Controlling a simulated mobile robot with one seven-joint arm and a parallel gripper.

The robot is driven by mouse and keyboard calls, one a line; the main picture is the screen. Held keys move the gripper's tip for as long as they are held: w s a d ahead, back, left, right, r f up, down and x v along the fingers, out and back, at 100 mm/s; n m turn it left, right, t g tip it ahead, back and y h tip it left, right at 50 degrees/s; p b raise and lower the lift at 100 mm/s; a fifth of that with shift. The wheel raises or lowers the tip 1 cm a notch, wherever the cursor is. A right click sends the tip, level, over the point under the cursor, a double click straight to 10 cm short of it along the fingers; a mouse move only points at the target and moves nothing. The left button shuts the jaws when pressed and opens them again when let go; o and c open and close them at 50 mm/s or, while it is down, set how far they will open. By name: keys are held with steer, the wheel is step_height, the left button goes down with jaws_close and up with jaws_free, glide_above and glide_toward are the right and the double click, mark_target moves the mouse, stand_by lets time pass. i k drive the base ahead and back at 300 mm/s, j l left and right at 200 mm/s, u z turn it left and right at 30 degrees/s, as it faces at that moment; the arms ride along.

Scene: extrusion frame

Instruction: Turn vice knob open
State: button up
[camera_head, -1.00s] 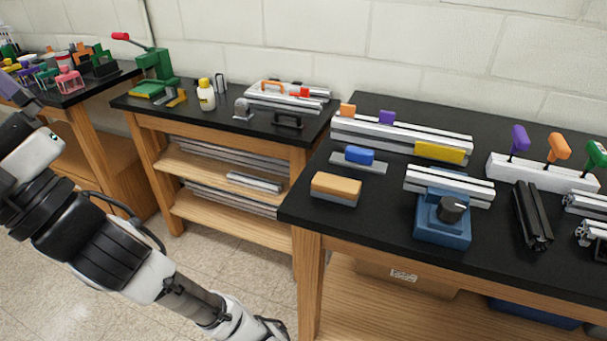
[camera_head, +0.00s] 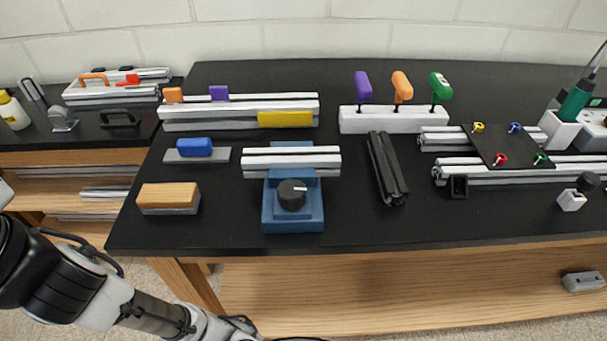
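The blue vice (camera_head: 307,214) stands near the front of the black-topped workbench, left of its middle. A silver extrusion bar (camera_head: 262,161) lies across the vice's rear part. My arm reaches in from the lower left, below and in front of the bench. My gripper is past the bottom edge of the picture, so its fingers are hidden.
A wooden-backed brush or block (camera_head: 168,196) lies left of the vice, with a blue-handled tool (camera_head: 195,148) behind it. A black extrusion (camera_head: 387,170) lies to the right. Hex keys with coloured handles (camera_head: 402,88) stand in a white holder. The bench's front edge (camera_head: 400,243) runs between my arm and the vice.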

mark_target(291, 193)
steer(key=k+l+z, duration=0.15)
steer(key=l, duration=0.25)
steer(key=k+l+z, duration=0.15)
steer(key=l, duration=0.25)
steer(key=k+l+z, duration=0.15)
steer(key=l, duration=0.25)
